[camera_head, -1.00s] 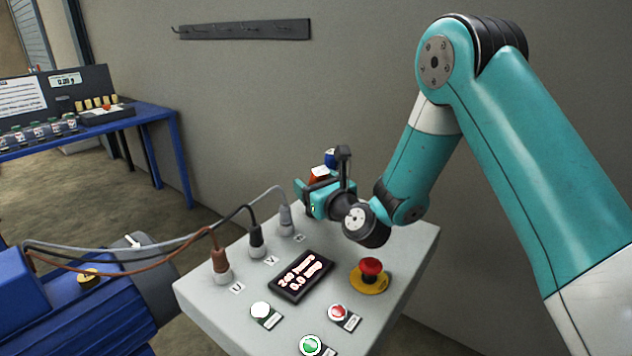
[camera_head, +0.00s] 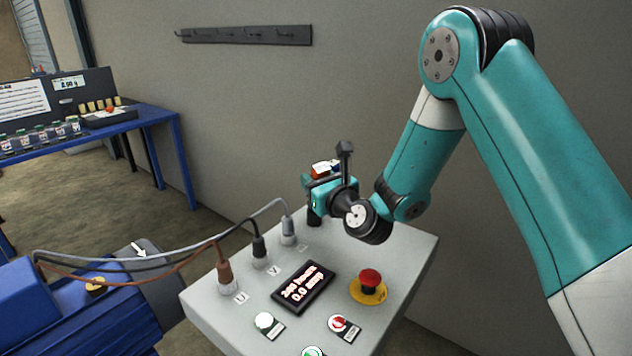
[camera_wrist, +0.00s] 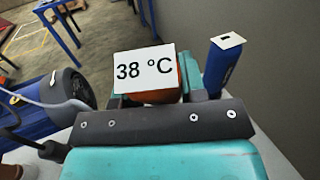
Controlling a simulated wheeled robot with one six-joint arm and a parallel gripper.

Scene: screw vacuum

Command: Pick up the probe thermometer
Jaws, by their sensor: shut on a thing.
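The probe thermometer (camera_wrist: 146,72) has an orange-red body and a white display face reading 38 °C. In the wrist view it sits between the fingers of my gripper (camera_wrist: 158,97), which is shut on it. In the head view the thermometer's white and orange top (camera_head: 325,168) shows just above my gripper (camera_head: 318,186), over the far end of the grey control box. The thermometer's lower part is hidden, so I cannot tell whether its tip touches anything.
A blue upright device (camera_wrist: 222,66) with a white top stands close right of my gripper. The control box (camera_head: 405,262) carries cable plugs (camera_head: 259,252), a display (camera_head: 302,287) and a red emergency button (camera_head: 369,280). A blue motor (camera_head: 105,315) and blue bench (camera_head: 150,112) are left.

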